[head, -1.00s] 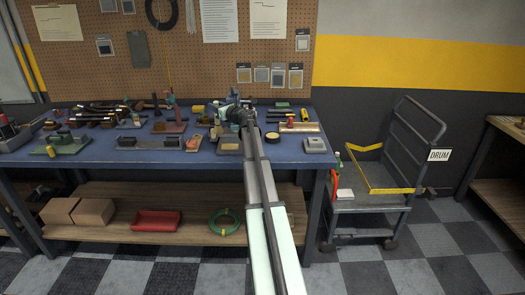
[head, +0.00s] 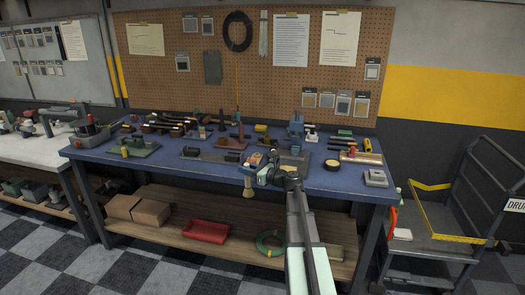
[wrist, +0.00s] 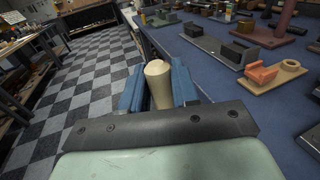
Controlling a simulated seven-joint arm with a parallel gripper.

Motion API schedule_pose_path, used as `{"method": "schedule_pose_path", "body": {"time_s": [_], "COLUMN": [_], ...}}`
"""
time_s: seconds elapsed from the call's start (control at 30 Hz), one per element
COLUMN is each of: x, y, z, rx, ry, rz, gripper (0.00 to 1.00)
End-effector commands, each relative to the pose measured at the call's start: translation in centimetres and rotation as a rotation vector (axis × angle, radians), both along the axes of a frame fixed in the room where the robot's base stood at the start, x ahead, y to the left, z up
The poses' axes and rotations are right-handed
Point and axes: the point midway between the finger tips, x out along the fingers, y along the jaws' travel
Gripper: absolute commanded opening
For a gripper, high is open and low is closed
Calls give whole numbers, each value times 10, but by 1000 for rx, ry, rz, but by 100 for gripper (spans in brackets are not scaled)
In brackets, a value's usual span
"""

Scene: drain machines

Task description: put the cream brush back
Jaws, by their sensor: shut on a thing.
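My gripper (head: 256,178) is shut on the cream brush (head: 249,193), out at the front edge of the blue workbench (head: 165,163). In the head view the cream part hangs below the jaws, in front of the bench edge. In the wrist view the brush (wrist: 158,84) shows as a rounded cream handle between two blue fingers (wrist: 159,92), with the floor beyond. The rest of the brush is hidden by the gripper. A tan board with an orange piece and a round ring (wrist: 270,75) lies on the bench to the right in the wrist view.
Dark blocks on a grey plate (head: 211,155), a green-based tool (head: 133,148) and a round yellow-topped tin (head: 333,164) stand on the bench. A red tray (head: 207,233) and a green coil (head: 271,242) lie on the lower shelf. A cart (head: 440,240) stands at right.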

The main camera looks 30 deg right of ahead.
Motion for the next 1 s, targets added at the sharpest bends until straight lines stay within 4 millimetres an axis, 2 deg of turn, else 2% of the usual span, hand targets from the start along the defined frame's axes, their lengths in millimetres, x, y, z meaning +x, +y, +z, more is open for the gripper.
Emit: {"method": "schedule_pose_path", "body": {"time_s": [0.03, 0.3, 0.5, 0.7, 0.83, 0.9, 1.0], "x": [-13, -64, -97, -123, -141, -148, -146], "y": [22, 108, 153, 181, 192, 188, 173], "z": [-8, -45, -63, -75, -80, -81, -78], "rx": [3, 7, 11, 16, 18, 18, 16], "ry": [1, -4, -11, -18, -22, -25, -26], "rz": [33, 190, 272, 323, 343, 338, 316], "gripper": [0, 0, 0, 0, 0, 0, 0]}}
